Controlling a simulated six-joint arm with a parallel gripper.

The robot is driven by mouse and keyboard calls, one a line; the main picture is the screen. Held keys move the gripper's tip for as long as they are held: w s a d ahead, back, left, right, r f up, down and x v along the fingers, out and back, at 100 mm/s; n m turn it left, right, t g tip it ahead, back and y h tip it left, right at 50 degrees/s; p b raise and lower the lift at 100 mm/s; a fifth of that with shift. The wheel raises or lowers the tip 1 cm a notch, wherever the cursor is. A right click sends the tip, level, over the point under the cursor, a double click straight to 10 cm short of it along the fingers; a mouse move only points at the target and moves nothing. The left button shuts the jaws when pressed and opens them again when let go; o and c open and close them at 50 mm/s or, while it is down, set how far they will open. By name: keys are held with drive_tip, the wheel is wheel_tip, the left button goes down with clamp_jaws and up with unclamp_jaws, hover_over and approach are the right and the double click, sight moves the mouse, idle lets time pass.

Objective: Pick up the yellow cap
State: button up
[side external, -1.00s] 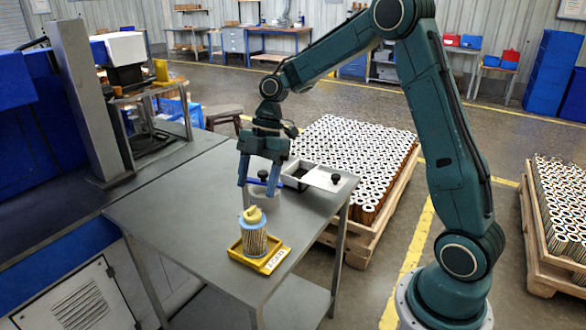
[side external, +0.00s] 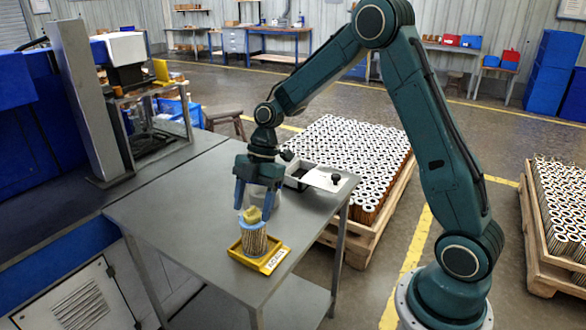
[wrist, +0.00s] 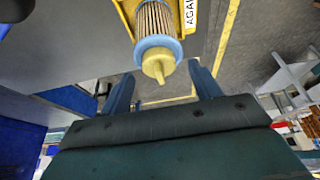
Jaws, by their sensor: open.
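The yellow cap (side external: 252,214) sits on top of a pleated filter cartridge (side external: 254,240) with a blue rim. The cartridge stands upright in a yellow tray (side external: 277,261) on the grey table. My gripper (side external: 256,210) is open, fingers pointing down, just behind and around the cap's height in the side view. The blue fingers show empty in the wrist view (wrist: 164,82).
A pallet of cartridges (side external: 352,150) stands beyond the table. The table's left part is clear.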

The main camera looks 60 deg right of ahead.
sight(253, 207)
idle(0.4)
drive_tip(key=c, duration=1)
wheel_tip(253, 207, up, 20)
drive_tip(key=shift+f, duration=0.1)
idle(0.5)
idle(0.6)
